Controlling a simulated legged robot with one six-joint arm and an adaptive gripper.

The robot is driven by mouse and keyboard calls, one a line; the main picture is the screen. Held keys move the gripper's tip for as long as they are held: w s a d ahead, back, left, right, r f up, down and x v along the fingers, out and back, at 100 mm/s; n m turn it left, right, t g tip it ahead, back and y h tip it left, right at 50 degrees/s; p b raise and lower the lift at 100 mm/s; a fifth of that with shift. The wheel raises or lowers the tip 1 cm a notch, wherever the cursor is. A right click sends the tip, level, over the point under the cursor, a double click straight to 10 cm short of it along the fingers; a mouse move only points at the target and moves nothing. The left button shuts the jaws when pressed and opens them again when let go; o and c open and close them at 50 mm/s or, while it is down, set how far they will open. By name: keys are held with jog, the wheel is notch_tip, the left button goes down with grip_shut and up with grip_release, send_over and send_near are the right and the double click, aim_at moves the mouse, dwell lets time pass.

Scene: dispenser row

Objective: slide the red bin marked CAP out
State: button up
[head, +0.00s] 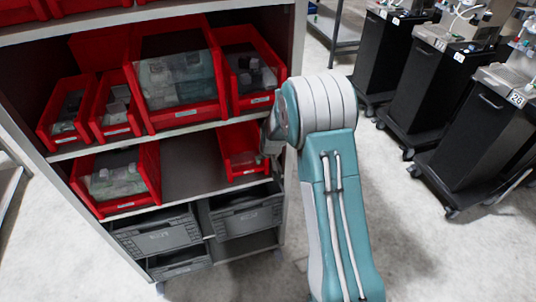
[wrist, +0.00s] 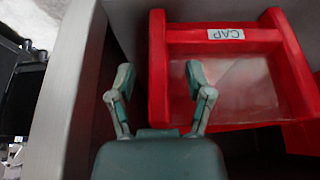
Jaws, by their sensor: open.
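The red bin marked CAP (wrist: 225,38) shows in the wrist view with its white label on the front lip and a clear panel beside it. In the head view a red bin (head: 240,160) at the right end of the middle shelf appears to be the same one; its label is too small to read there. My gripper (wrist: 158,75) is open and empty. In the wrist view its two fingers appear on either side of the bin's left wall; I cannot tell whether they touch it. In the head view my gripper (head: 270,140) is largely hidden by my arm.
The grey cabinet side (wrist: 62,90) stands close left of my gripper in the wrist view. Another red bin (head: 118,178) sits left on the same shelf (head: 190,168), with bare shelf between. Several red bins fill the shelf above; grey crates (head: 158,238) stand below. Black carts (head: 415,90) stand right.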

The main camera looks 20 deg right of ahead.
jog(key=shift+w+f, duration=0.15)
jog(key=shift+f, duration=0.2)
grip_shut()
